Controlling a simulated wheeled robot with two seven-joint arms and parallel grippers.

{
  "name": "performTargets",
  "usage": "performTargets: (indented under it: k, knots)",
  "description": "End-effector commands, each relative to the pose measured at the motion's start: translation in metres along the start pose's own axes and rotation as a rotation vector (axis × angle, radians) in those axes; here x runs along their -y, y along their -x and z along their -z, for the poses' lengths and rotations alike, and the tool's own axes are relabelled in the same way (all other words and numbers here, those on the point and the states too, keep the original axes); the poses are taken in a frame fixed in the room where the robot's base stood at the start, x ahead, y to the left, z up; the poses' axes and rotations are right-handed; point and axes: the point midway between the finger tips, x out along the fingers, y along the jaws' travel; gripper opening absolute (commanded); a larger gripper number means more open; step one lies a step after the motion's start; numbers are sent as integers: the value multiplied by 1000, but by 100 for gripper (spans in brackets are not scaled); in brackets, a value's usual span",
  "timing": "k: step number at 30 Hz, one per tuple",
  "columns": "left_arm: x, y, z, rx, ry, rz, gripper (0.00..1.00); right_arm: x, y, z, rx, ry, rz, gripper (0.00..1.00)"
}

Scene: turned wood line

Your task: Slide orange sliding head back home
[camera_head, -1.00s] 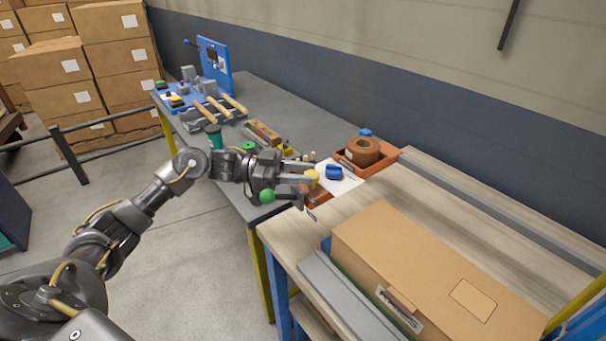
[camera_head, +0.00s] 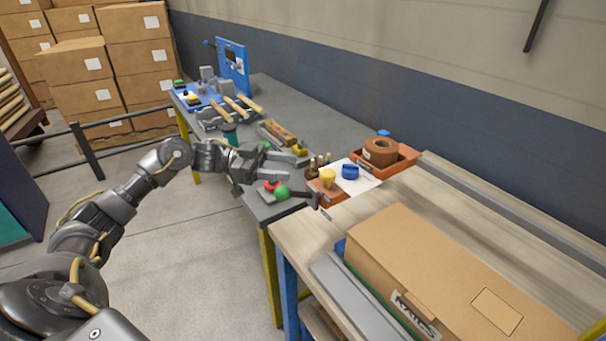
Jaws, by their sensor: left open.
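My left gripper (camera_head: 292,167) reaches in from the left over the grey bench. Its two fingers are apart, with nothing seen between them. I cannot pick out an orange sliding head for sure. A small red piece (camera_head: 271,185) and a green ball (camera_head: 282,192) show just below the gripper, by the bench's near edge. An orange-brown block (camera_head: 324,188) with a yellow knob (camera_head: 328,177) lies to the right of the fingertips, apart from them. The gripper and wrist hide part of the bench behind them. My right gripper is out of view.
A blue knob (camera_head: 350,171) and an orange tray (camera_head: 405,162) with a brown roll (camera_head: 380,151) sit right of the gripper. Wooden-handled tools (camera_head: 238,108) lie farther back. A large cardboard box (camera_head: 440,275) covers much of the wooden table (camera_head: 300,232).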

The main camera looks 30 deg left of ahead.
Motion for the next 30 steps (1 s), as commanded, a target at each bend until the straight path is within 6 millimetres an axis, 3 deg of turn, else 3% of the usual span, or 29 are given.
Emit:
performTargets:
  k: [3, 9, 30]
  knots:
    - [1, 17, -2, 2, -1, 2, 55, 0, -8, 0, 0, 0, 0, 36]
    - [0, 29, 0, -1, -1, 1, 55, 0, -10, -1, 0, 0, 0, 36]
    - [0, 29, 1, -1, -1, 0, 55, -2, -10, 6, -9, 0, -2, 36]
